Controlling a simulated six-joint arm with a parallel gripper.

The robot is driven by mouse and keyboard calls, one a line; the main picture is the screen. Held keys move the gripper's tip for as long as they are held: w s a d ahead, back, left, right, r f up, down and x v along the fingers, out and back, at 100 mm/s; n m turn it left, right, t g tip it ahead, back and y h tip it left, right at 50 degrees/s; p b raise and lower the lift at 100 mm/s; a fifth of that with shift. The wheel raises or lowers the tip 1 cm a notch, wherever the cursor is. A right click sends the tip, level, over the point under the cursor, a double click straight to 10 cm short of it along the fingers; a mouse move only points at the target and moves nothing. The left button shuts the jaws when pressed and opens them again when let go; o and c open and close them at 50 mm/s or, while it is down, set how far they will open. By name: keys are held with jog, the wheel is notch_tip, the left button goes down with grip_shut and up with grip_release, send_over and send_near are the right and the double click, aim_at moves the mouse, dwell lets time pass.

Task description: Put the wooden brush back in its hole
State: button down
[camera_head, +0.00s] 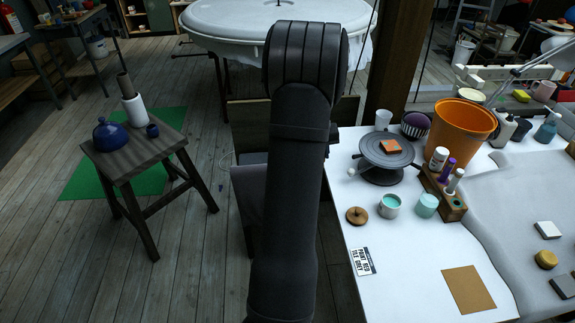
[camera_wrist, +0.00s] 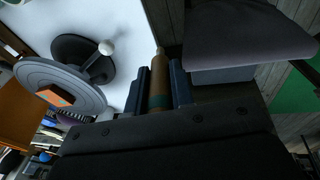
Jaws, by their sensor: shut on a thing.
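In the wrist view the dark fingers of my gripper (camera_wrist: 159,68) are shut on a brown cylindrical thing, the wooden brush by its look (camera_wrist: 159,88). It has a paler tip and a teal band near the palm. In the head view my own arm hides the gripper and the brush. A wooden block holder (camera_head: 453,207) stands on the white table at right, holding several upright things with white and purple tops. I cannot tell which of its holes is free. In the wrist view my gripper is beyond the table edge, apart from the holder.
A grey turntable (camera_head: 371,148) with an orange block (camera_head: 390,147) stands left of the holder, also in the wrist view (camera_wrist: 88,102). A large orange bucket (camera_head: 460,130) stands behind the holder. Cups (camera_head: 389,206) and a round wooden lid (camera_head: 356,216) are in front.

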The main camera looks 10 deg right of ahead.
jog(key=s+d+r, duration=0.1)
jog(key=d+r, duration=0.1)
jog(key=d, duration=0.7)
jog(key=s+d+r, duration=0.2)
jog(key=d+r, duration=0.1)
jog(key=d, duration=0.6)
jog(key=s+d+f, duration=0.2)
jog(key=s+d, duration=0.6)
jog(key=d, duration=0.3)
jog(key=s+d+f+g+y, duration=0.1)
jog(key=s+d+f, duration=0.1)
jog(key=s+d, duration=0.5)
jog(key=shift+s+d+f, duration=0.15)
jog(key=shift+s+d, duration=0.2)
jog(key=shift+d, duration=2.45)
jog(key=shift+f, duration=0.2)
jog(key=shift+f, duration=2.1)
jog(key=shift+f, duration=0.25)
jog(key=c, duration=1.2)
grip_release()
jog(key=shift+o, duration=0.2)
